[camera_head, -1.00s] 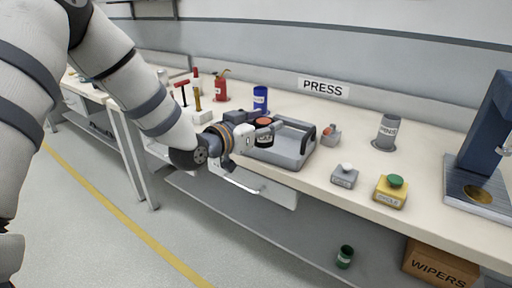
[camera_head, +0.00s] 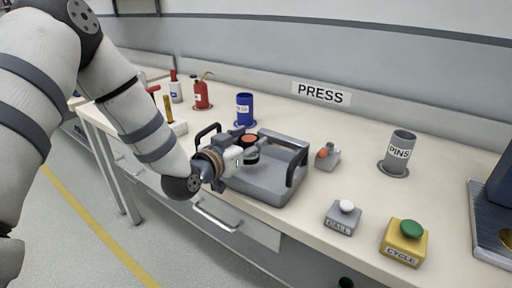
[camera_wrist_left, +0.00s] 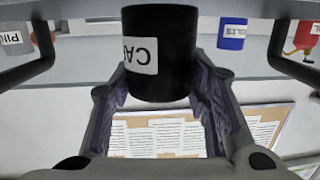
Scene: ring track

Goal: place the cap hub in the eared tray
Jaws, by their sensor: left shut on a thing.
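The cap hub (camera_head: 251,155) is a black cylinder with an orange top and a white label. In the left wrist view the hub (camera_wrist_left: 175,50) fills the space between my fingers, its label upside down. My left gripper (camera_head: 242,153) is shut on it and holds it over the back left part of the eared tray. The eared tray (camera_head: 262,192) is grey with a dark upright handle at each side. Its handles also show at both sides of the left wrist view. The gap between hub and tray floor is hard to judge. My right gripper is out of view.
A blue can (camera_head: 244,110) and a red oil can (camera_head: 202,95) stand behind the tray. To the right are a small grey box with an orange part (camera_head: 327,157), a grey PINS cup (camera_head: 398,153), a white-button box (camera_head: 343,217) and a yellow CYCLE button box (camera_head: 404,243).

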